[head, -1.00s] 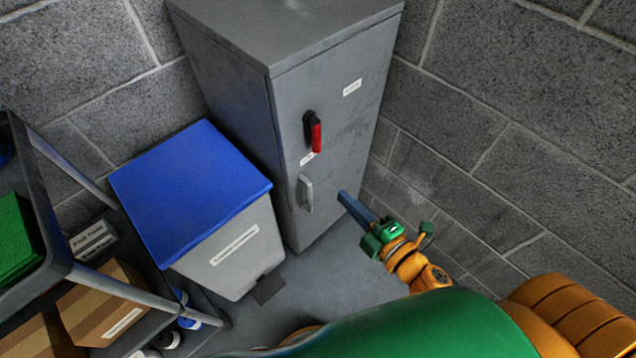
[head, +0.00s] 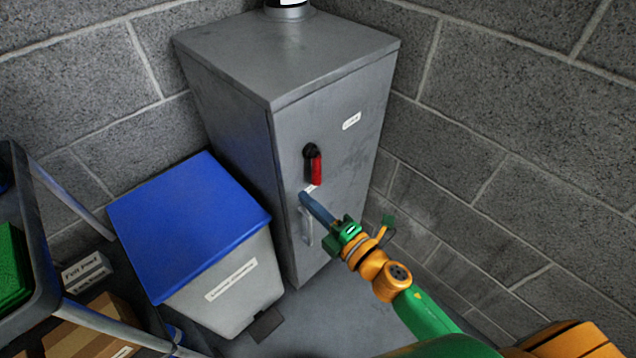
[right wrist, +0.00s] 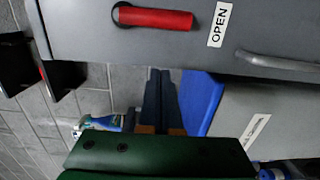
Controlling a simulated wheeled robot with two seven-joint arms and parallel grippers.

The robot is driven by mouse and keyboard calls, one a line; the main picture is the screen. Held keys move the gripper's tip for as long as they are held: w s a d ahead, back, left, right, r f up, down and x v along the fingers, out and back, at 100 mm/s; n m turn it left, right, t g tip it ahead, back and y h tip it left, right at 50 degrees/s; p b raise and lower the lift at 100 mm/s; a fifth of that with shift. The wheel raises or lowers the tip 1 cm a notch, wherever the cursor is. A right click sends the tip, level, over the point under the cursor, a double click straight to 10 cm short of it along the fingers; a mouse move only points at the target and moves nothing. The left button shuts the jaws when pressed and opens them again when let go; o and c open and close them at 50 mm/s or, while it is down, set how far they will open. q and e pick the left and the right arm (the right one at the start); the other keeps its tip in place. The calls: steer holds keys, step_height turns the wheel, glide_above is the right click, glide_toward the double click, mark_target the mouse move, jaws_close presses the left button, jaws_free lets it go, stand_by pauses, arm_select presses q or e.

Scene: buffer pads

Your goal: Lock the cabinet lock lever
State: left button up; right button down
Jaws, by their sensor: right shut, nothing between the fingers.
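The grey cabinet (head: 345,150) stands in the corner. Its red lock lever (head: 316,170) hangs down from a black pivot on the door, toward a small label. In the right wrist view the lever (right wrist: 155,18) points at the label reading OPEN (right wrist: 218,25). My right gripper (head: 305,198) is shut and empty, its blue-grey fingers just below the lever and in front of the door handle (head: 306,230), partly hiding it. The fingers (right wrist: 160,75) appear apart from the lever in the right wrist view. My left gripper is not in view.
A grey bin with a blue lid (head: 190,220) stands close left of the cabinet. A shelf rack (head: 45,270) with boxes is at the far left. A second label (head: 351,121) is higher on the door, too small to read. Block walls close the right side.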

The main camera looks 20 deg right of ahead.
mark_target(314, 167)
steer(key=w+d, duration=0.2)
steer(key=w, duration=0.1)
steer(key=shift+w+d, duration=0.25)
steer(key=shift+d, duration=0.1)
